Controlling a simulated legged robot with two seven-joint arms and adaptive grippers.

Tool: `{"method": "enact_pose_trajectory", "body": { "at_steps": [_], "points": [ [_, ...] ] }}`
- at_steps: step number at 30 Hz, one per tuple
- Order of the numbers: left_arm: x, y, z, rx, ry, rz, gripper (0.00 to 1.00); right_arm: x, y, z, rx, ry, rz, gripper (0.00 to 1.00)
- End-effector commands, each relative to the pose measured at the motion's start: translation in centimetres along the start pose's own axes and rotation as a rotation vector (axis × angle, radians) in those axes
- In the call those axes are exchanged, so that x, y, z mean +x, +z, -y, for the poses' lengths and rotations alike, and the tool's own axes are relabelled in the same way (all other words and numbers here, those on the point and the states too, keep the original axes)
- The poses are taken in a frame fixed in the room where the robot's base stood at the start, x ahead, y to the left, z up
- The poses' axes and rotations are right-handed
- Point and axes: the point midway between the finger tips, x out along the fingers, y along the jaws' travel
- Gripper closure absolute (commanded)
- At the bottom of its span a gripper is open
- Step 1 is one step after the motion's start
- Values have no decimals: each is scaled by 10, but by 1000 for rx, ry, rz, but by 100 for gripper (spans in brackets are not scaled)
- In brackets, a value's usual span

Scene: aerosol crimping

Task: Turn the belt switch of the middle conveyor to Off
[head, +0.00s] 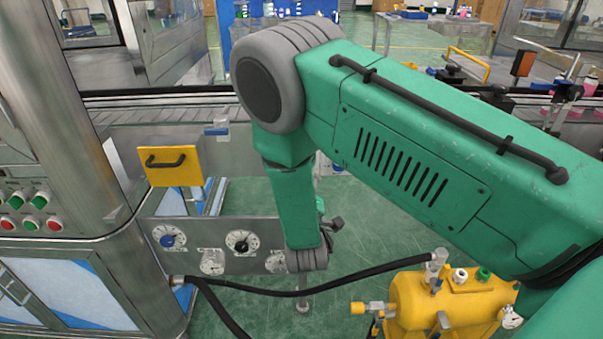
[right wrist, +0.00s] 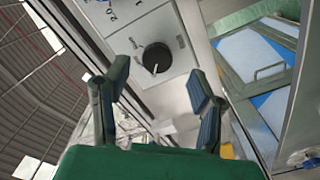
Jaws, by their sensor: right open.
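In the right wrist view a round black knob (right wrist: 157,57) sits on a light grey panel (right wrist: 178,75). A white mark on the knob points toward the picture's bottom. Its labels are too small to read. My right gripper (right wrist: 158,79) is open and empty, with its two dark-padded fingers on either side of the knob in the picture. The knob appears beyond the fingertips, apart from them. In the head view my green right arm hides much of the middle, and I cannot make out this knob there. My left gripper is not in view.
In the head view a gauge panel (head: 190,258) with several round dials stands at lower left. A yellow tank (head: 440,300) stands at lower right, with black hoses (head: 255,291) running left. Green floor shows between them.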

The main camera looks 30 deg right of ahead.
Motion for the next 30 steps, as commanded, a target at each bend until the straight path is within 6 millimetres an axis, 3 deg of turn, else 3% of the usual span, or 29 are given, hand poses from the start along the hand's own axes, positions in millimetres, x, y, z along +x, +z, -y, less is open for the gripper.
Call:
{"method": "enact_pose_trajectory", "body": {
  "at_steps": [6, 12, 30],
  "points": [
    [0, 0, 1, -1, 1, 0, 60, -47, -3, 3, -3, -4, -2, 49],
    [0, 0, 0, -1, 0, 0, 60, -70, -3, 3, -3, -3, -2, 49],
    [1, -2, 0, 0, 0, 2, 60, -75, -3, 3, -1, -2, -1, 49]
  ]
}}
